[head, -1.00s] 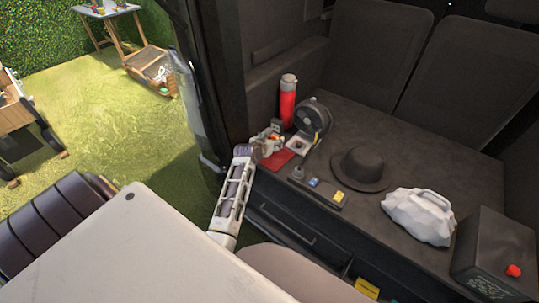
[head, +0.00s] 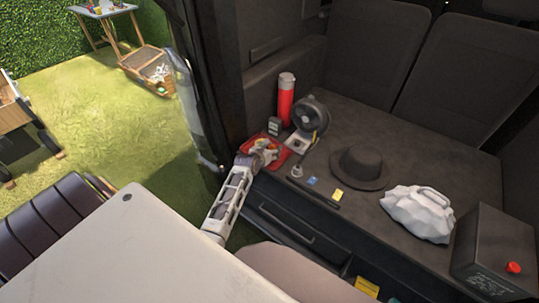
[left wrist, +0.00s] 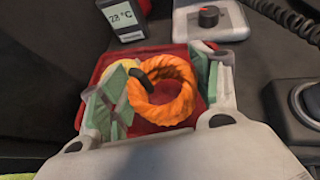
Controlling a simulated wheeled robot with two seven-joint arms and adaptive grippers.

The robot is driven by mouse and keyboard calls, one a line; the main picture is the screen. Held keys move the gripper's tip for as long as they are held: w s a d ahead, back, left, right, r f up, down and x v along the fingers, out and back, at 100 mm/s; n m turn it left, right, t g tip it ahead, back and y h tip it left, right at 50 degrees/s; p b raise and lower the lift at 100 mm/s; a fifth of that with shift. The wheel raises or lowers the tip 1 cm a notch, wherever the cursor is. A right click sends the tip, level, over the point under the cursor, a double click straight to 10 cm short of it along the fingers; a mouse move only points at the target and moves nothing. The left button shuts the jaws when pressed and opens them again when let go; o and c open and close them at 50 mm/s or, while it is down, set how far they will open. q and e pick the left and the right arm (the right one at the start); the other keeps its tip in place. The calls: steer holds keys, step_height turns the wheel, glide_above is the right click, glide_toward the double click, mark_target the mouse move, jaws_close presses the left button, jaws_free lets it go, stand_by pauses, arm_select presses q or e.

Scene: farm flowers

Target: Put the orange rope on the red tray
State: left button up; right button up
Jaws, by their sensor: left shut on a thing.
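The orange rope (left wrist: 178,108) is a thick twisted ring with a black band, between the two fingers of my left gripper (left wrist: 165,92) in the left wrist view. The gripper is shut on it. The red tray (left wrist: 142,127) lies directly below and around the rope in that view. I cannot tell whether the rope touches the tray floor. In the head view my left gripper (head: 260,151) is over the red tray (head: 284,153), hiding part of it, and the rope shows only as a small orange patch. My right gripper is not in view.
A thermometer (left wrist: 124,17) and a white box with a knob (left wrist: 212,18) stand behind the tray. A red bottle (head: 285,98), a fan (head: 312,112), a dark hat (head: 361,166) and a white bag (head: 418,213) share the dark surface. A yellow thing shows beside the left finger.

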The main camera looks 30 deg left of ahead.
arm_select(q)
step_height(320, 180, down, 3)
steer(key=shift+r, duration=0.15)
steer(key=shift+s, duration=0.1)
steer(key=shift+f, duration=0.3)
steer(key=o, duration=0.7)
steer(key=shift+s+f, duration=0.1)
steer(key=shift+f, duration=0.05)
steer(key=o, duration=0.5)
steer(key=shift+c, duration=0.2)
steer(key=shift+r, duration=0.4)
steer(key=shift+s+d+r, duration=0.1)
steer(key=shift+s+r, duration=0.15)
steer(key=shift+s, duration=0.2)
steer(key=shift+v, duration=1.2)
steer(key=p+v, duration=0.1)
steer(key=v, duration=0.7)
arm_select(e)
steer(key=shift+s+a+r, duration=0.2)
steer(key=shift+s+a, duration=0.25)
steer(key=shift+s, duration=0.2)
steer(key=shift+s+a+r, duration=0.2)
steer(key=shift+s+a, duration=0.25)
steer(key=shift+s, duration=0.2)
